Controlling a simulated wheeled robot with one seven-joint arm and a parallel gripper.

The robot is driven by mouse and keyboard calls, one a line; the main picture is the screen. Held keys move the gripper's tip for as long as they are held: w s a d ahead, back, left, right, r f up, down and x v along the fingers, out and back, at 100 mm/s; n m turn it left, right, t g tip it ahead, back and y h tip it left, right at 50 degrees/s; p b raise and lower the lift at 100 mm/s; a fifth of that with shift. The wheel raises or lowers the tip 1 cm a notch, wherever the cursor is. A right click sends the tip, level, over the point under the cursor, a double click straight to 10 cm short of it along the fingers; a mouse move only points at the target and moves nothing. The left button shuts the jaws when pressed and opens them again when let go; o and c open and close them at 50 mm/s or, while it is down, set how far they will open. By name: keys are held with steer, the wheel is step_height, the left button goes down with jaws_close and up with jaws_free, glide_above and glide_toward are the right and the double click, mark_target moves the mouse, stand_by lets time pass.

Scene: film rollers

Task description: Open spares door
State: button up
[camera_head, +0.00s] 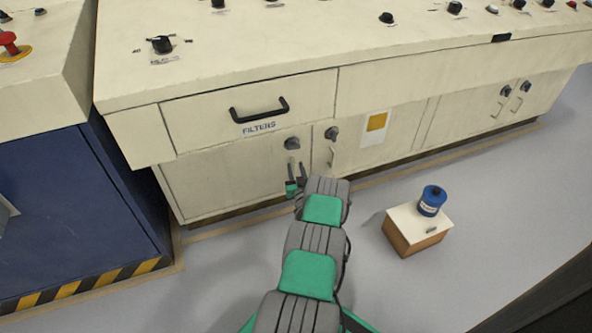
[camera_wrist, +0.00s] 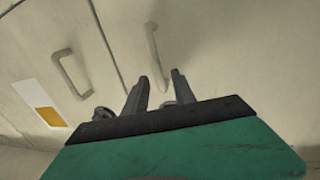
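My gripper (camera_head: 297,172) is low at the front of the cream cabinet, by the door (camera_head: 225,178) under the drawer marked FILTERS. No spares label is readable, so I cannot tell which door is the spares door. In the wrist view, my gripper's two fingers (camera_wrist: 160,84) are apart. A pale bar handle (camera_wrist: 154,52) on this door reaches down to the gap between the fingertips; I cannot tell if they touch it. A dark knob (camera_head: 292,143) sits above my gripper in the head view. The door looks shut.
The neighbouring door has its own knob (camera_head: 331,133), handle (camera_head: 331,157) and a white and yellow label (camera_head: 374,125). The drawer's black handle (camera_head: 259,110) stands out above. A small box (camera_head: 415,236) with a blue canister (camera_head: 432,201) stands on the floor to the right. A blue cabinet (camera_head: 75,205) is at left.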

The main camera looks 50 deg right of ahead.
jaws_close()
steer(key=shift+s, duration=0.1)
stand_by(1.0)
